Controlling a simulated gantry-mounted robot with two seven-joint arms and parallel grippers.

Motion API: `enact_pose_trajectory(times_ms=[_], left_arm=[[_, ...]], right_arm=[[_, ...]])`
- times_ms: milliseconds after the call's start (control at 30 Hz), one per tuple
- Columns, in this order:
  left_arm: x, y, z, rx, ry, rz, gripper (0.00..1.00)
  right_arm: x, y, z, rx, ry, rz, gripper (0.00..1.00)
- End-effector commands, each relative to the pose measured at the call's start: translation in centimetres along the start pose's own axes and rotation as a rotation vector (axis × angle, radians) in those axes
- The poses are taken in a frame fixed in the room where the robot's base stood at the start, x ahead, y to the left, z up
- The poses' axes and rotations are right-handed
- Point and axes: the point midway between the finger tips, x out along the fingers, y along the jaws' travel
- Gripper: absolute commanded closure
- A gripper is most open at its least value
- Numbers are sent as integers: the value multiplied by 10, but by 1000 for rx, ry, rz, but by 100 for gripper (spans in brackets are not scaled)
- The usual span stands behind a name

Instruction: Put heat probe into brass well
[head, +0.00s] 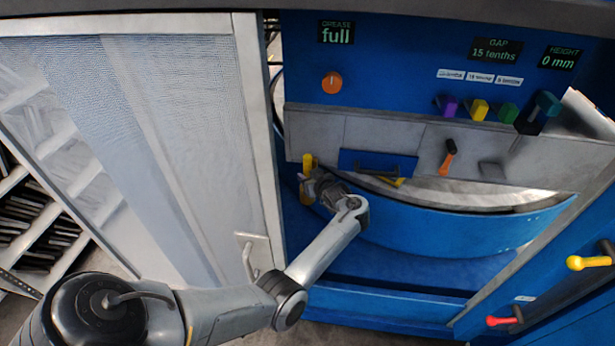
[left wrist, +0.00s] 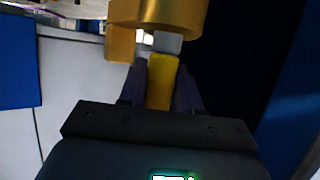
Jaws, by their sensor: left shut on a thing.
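My left gripper (head: 318,186) is at the left edge of the blue machine, beside the yellow-gold brass well (head: 307,165). In the left wrist view its dark fingers (left wrist: 160,88) are shut on the yellow handle of the heat probe (left wrist: 161,78). The probe's grey end (left wrist: 168,43) points at the brass well (left wrist: 168,13), which shows as a gold round body with a side piece at the top. The grey end meets or overlaps the well's lower edge; I cannot tell whether it is inside. My right gripper is not in view.
A blue holder (head: 376,163) with a dark bar and a yellow item stands right of the gripper. An orange-handled lever (head: 448,156) is further right. A mesh door (head: 180,140) stands at the left, with a handle (head: 250,255) near my forearm.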

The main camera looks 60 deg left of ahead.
Motion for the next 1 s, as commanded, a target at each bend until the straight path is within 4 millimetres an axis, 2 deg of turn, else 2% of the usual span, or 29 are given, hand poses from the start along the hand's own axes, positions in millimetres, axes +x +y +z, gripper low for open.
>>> enact_pose_trajectory(times_ms=[600, 633, 700, 800, 1000], left_arm=[[6, 0, 14, -1, 1, 1, 100], [5, 0, 13, -1, 1, 1, 63], [5, 0, 13, -1, 1, 1, 52], [5, 0, 13, 0, 1, 1, 37], [6, 0, 13, 0, 1, 1, 37]], right_arm=[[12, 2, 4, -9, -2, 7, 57], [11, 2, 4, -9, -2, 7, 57], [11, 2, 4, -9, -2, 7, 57], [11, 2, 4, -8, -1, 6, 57], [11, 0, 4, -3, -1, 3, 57]])
